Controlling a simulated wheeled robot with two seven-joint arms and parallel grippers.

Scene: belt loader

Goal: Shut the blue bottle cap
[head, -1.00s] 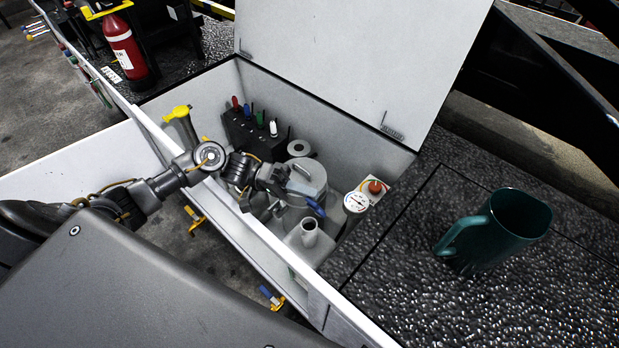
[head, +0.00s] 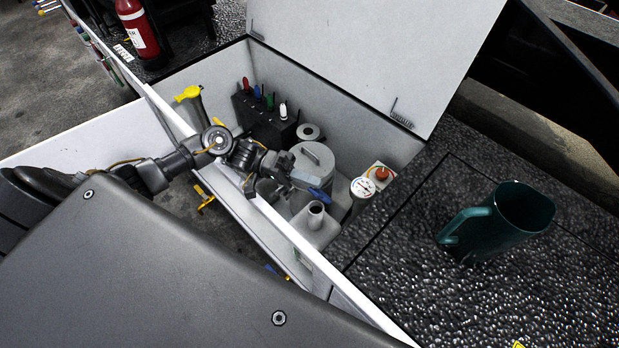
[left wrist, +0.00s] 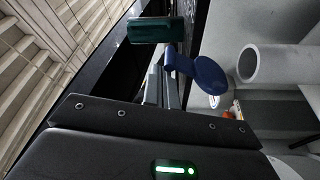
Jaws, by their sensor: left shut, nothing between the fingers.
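The blue bottle cap (head: 319,196) hangs open beside the neck of the pale grey bottle (head: 315,222), which stands inside the white bin. In the left wrist view the cap (left wrist: 208,76) is a round blue lid on a strap, tilted beside the open round bottle neck (left wrist: 270,64) and apart from its mouth. My left gripper (head: 294,187) is shut and empty, reaching over the bin wall close to the cap. Its fingers (left wrist: 162,88) show beside the cap's strap; I cannot tell whether they touch it. My right gripper is not in view.
The white bin (head: 350,285) also holds a grey lidded canister (head: 311,163), a gauge (head: 363,188), a red button box (head: 381,174) and a black tool rack (head: 262,120). Its lid (head: 370,50) stands open behind. A teal mug (head: 510,222) stands on the dark surface to the right.

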